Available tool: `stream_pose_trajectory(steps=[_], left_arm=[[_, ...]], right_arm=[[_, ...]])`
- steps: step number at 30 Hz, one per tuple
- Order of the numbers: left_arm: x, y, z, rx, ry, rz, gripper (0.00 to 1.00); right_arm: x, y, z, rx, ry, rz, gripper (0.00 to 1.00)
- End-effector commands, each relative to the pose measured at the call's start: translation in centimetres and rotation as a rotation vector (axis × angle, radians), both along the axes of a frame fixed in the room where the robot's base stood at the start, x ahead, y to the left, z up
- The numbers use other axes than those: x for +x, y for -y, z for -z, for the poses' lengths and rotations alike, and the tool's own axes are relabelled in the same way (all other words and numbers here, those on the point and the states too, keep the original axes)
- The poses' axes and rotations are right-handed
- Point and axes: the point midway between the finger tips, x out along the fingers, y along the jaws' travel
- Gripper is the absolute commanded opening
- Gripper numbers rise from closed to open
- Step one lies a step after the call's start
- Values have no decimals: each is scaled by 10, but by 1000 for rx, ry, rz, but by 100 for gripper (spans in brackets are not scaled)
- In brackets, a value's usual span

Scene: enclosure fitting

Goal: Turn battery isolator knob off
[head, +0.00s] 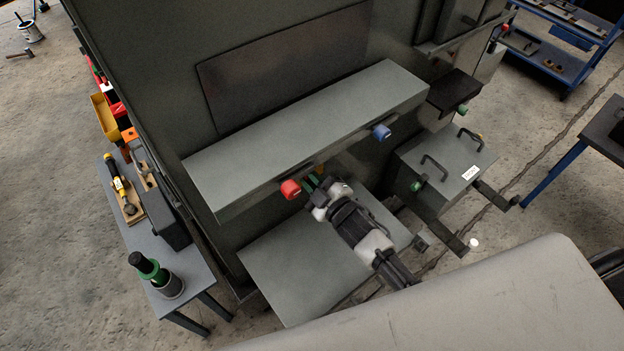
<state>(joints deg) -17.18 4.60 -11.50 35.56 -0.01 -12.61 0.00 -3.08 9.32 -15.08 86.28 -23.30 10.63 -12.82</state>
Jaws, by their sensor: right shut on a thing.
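My right gripper (311,184) reaches up from the lower right to the front of the grey cabinet, just under its projecting box. It is shut on a small part at the panel, which I take to be the battery isolator knob; the fingers mostly hide it, and its turn position cannot be read. Small green and yellow patches show around the fingertips. A red knob (290,189) with a pale mark sits just left of the fingertips. A blue knob (381,131) sits farther right under the same box. My left gripper is out of view.
The grey projecting box (310,130) overhangs the gripper closely. A grey plate (285,265) lies below. A handled box (448,172) stands at the right. A side bench (185,305) with tools is at the left. Open floor lies farther left.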

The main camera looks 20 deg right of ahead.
Motion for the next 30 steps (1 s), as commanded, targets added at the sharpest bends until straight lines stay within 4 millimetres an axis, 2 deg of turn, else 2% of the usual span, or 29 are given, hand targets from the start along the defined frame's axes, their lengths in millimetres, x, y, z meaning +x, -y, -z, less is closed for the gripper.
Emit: stream_pose_trajectory(steps=[17, 18, 23, 30], left_arm=[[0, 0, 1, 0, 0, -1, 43], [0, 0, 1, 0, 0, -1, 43], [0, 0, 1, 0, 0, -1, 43], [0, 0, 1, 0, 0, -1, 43]], right_arm=[[-1, 0, 1, -35, 11, 0, 0], [-1, 0, 1, -36, 11, -1, 13], [-1, 0, 1, -34, 11, 0, 37], [0, 0, 1, -32, 11, -1, 37]])
